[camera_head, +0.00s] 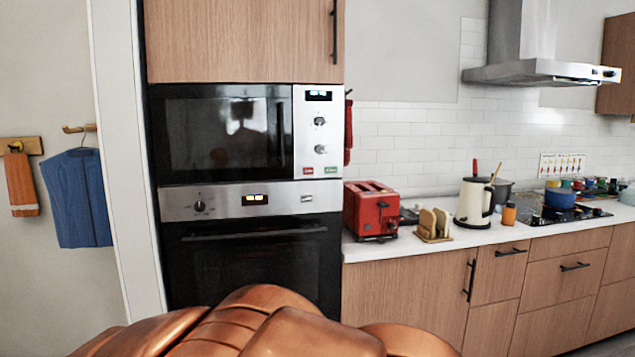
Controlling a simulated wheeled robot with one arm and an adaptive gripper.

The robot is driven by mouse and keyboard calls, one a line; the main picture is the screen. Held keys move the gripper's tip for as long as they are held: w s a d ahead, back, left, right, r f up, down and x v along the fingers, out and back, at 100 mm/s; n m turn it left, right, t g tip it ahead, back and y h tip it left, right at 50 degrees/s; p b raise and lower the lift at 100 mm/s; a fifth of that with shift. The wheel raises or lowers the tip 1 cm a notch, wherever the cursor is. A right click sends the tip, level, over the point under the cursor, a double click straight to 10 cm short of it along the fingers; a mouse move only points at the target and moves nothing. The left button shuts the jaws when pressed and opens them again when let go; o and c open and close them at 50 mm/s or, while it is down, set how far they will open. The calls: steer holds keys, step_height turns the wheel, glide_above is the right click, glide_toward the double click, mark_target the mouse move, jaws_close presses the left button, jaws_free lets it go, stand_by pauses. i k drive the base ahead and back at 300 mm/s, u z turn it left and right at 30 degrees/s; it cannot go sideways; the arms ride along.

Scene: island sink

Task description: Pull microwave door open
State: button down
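The microwave (222,131) is built into a tall wood cabinet, above the oven. Its dark glass door is shut. A dark vertical handle (281,132) runs along the right edge of the door. To the right of it is a silver control panel (319,133) with a lit display, two knobs, and a red and a green button. My gripper is not in view; only copper-coloured parts that look like my own body show at the bottom of the picture.
The oven (250,258) with a horizontal handle sits under the microwave, its door shut. A white counter (450,238) to the right bears a red toaster (371,209), a toast rack (434,225) and a kettle (474,202). Clothes hang on the left wall.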

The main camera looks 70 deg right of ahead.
mark_target(278, 101)
steer(key=k, duration=0.45)
steer(key=z, duration=0.7)
